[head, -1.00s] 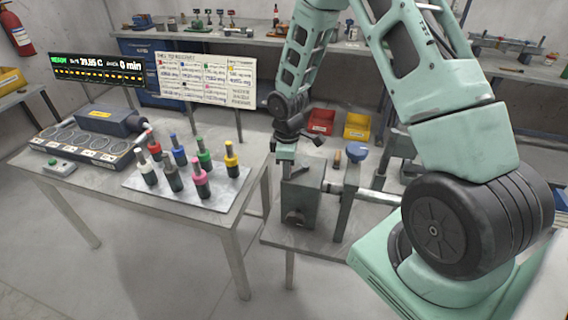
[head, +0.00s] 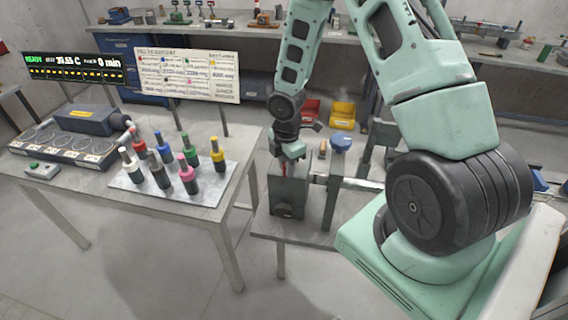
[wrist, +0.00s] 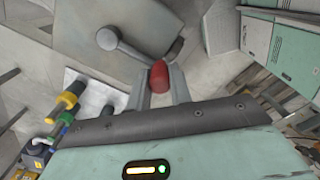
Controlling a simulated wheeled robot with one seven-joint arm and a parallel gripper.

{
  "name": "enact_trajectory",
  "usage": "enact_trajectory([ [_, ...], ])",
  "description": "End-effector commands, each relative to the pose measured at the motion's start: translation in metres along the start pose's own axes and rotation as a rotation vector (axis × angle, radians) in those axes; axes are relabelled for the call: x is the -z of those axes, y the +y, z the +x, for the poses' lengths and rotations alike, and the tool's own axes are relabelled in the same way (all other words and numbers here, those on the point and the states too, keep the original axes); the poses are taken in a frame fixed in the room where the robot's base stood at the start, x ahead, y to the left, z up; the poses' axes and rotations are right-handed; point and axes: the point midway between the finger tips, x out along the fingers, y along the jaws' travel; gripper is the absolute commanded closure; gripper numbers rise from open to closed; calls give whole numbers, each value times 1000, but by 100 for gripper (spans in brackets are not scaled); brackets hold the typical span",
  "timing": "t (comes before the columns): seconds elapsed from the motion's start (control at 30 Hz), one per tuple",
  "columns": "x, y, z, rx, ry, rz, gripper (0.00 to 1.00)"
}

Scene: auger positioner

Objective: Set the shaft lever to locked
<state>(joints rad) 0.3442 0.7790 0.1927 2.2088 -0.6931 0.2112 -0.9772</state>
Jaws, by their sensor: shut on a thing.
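The shaft lever (wrist: 126,49) is a grey arm running from a round hub to a red grip (wrist: 159,76) in the wrist view. My gripper (wrist: 160,84) is shut on the red grip, with one finger on each side of it. In the head view my gripper (head: 286,160) is at the top left of the grey-green shaft housing (head: 289,193). A small bit of red shows just below it there. The lever's arm and any lock marking cannot be made out in the head view.
A bench (head: 205,208) at left holds a tray (head: 126,183) of several colour-capped bottles and a heater unit (head: 86,121). The shaft (head: 362,184) runs right from the housing towards my base. Red (head: 311,108) and yellow (head: 342,113) bins stand behind.

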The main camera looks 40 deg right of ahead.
Motion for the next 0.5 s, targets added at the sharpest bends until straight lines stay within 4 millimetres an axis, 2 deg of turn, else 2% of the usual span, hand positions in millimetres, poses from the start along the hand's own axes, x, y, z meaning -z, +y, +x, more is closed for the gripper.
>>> enact_trajectory([
  [0.47,-2,0,-1,-1,-2,-10,100],
  [0.5,-2,0,-1,-1,-2,-10,68],
])
